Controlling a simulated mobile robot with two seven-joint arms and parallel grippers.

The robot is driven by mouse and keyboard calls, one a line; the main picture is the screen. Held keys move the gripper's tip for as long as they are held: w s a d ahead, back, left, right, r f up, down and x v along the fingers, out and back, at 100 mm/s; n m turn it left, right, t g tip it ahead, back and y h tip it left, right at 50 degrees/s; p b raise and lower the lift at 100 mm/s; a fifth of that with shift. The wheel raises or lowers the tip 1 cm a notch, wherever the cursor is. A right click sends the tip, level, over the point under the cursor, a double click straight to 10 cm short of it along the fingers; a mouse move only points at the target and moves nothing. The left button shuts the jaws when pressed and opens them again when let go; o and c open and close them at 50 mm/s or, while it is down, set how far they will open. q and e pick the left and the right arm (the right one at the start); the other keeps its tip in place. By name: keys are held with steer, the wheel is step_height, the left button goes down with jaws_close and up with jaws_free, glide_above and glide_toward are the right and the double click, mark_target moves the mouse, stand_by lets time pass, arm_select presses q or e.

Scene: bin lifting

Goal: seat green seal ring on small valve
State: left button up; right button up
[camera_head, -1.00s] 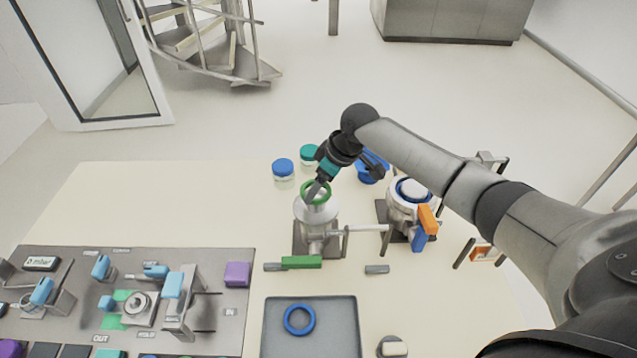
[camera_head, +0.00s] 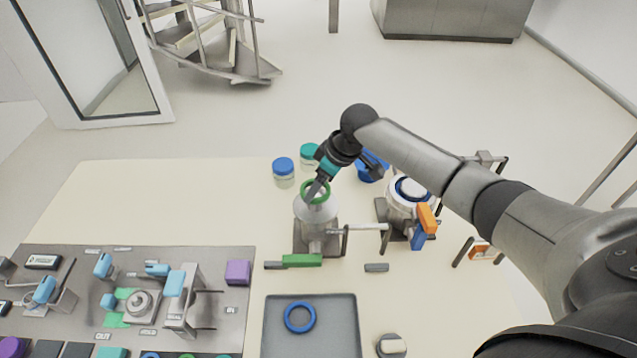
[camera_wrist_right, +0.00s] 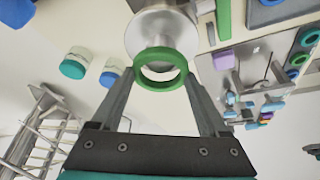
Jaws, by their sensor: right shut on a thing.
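The green seal ring (camera_head: 316,191) is between the fingertips of my right gripper (camera_head: 317,190), which is shut on it. In the right wrist view the green ring (camera_wrist_right: 160,69) spans between the two fingers of the right gripper (camera_wrist_right: 160,75). The small valve (camera_head: 317,212) stands upright on the table, a grey metal body with a round flange on top and a green handle (camera_head: 302,260) in front. The ring is over the flange; I cannot tell whether it touches it. The flange (camera_wrist_right: 158,30) shows just beyond the ring in the wrist view. My left gripper is out of view.
A larger valve (camera_head: 408,192) with an orange and blue handle stands to the right. Jars with blue (camera_head: 283,166) and green (camera_head: 310,152) lids stand behind. A grey tray (camera_head: 340,335) holding a blue ring (camera_head: 300,317) lies in front. A panel with fittings (camera_head: 215,285) is at the left.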

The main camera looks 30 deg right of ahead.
mark_target(319, 196)
steer(key=shift+f+b, duration=0.3)
steer(key=shift+f, duration=0.5)
steer(key=shift+f, duration=0.2)
stand_by(0.7)
steer(key=shift+p, duration=0.45)
steer(key=shift+f+b, duration=0.45)
steer(key=shift+f, duration=0.6)
stand_by(1.3)
steer(key=o, duration=1)
steer(key=shift+r, duration=0.1)
